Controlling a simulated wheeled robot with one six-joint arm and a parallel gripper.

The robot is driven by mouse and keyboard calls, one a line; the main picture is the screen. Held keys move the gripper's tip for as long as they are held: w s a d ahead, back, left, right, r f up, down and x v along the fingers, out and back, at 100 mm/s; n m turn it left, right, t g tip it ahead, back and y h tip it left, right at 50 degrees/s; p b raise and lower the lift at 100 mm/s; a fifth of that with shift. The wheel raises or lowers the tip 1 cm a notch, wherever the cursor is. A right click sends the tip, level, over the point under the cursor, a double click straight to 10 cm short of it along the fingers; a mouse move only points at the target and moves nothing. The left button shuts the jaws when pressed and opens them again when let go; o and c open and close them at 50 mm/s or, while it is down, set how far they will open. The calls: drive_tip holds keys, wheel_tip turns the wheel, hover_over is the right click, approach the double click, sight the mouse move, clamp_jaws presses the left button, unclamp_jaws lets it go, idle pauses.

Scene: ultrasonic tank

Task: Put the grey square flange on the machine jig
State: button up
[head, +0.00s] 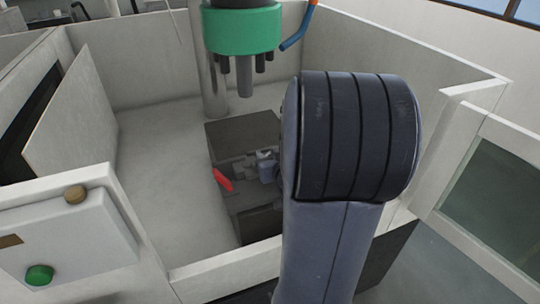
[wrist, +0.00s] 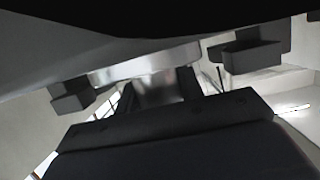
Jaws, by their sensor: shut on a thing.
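My gripper (wrist: 160,78) shows in the wrist view, with one dark finger at left and one at right. A light grey metallic piece (wrist: 140,68) spans between the fingers and looks like the grey square flange, seen nearly edge-on. Its full shape is hidden. In the head view my arm covers the gripper and the flange. A dark grey block that looks like the machine jig (head: 240,135) stands on the floor of the white enclosure, with a red handle and small grey parts on it. My arm hides its right side. I cannot tell whether the flange touches it.
A green-ringed machine head (head: 242,30) hangs over the block. White enclosure walls (head: 180,35) stand around it, with an open door (head: 490,185) at right. A control box (head: 65,245) with a green button is at front left. The enclosure floor left of the block is clear.

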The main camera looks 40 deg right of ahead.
drive_tip(key=shift+s+a+f+b, duration=0.1)
drive_tip(key=shift+s+f+b, duration=0.05)
drive_tip(key=shift+f+b, duration=0.15)
drive_tip(key=shift+s+a+f+b, duration=0.1)
drive_tip(key=shift+f+b, duration=0.05)
drive_tip(key=shift+f, duration=0.25)
drive_tip(key=o, duration=1.1)
drive_tip(key=shift+f, duration=0.15)
drive_tip(key=shift+w+d+r+p, duration=0.1)
drive_tip(key=shift+r+p, duration=0.65)
drive_tip(key=p+v, duration=0.1)
drive_tip(key=v, duration=0.5)
drive_tip(key=p+v, duration=0.1)
drive_tip(key=v, duration=0.3)
drive_tip(key=shift+d+r+p, duration=0.1)
drive_tip(key=shift+r+p, duration=0.15)
drive_tip(key=shift+p, duration=0.1)
drive_tip(key=shift+p+v, duration=0.3)
drive_tip(key=shift+v, duration=0.6)
